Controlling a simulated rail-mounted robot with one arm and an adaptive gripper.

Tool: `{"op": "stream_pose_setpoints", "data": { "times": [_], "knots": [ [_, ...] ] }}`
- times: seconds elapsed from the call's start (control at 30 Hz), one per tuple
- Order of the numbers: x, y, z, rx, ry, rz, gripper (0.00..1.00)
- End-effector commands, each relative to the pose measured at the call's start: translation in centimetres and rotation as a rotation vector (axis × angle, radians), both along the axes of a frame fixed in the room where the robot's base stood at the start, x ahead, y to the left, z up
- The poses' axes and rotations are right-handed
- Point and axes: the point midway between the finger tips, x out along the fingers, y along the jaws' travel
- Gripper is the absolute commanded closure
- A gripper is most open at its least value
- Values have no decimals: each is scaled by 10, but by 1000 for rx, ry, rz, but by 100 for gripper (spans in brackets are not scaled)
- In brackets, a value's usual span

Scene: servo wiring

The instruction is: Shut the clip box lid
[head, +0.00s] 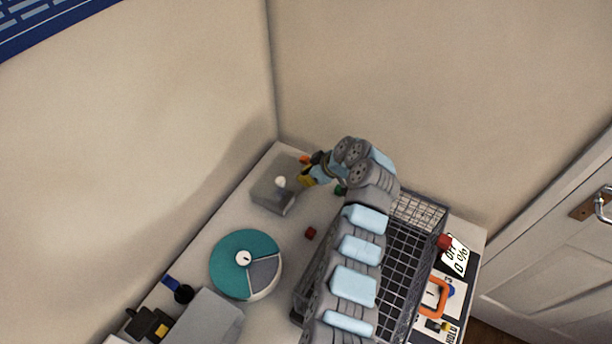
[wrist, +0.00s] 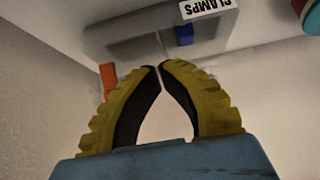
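A grey box (head: 270,195), which I take to be the clip box, stands on the table near the back corner, with a pale round knob (head: 280,182) on it. My gripper (head: 308,176) is just right of the box in the head view. In the wrist view its yellow fingers (wrist: 161,66) meet at the tips with nothing visible between them.
A teal round dish (head: 238,262) and a small red cube (head: 311,233) lie in front of the box. A dark wire basket (head: 408,255) stands under my arm at right. An orange piece (wrist: 107,77) is beside my left finger. Walls close off the corner.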

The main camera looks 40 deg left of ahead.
Motion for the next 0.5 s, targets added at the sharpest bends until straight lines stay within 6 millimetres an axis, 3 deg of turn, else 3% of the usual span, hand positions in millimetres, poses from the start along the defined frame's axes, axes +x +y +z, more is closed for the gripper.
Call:
{"op": "stream_pose_setpoints", "data": {
  "times": [0.33,0.5],
  "knots": [
    [0,0,2,0,-1,0,100],
    [1,0,18,2,-4,0,100]
  ]
}}
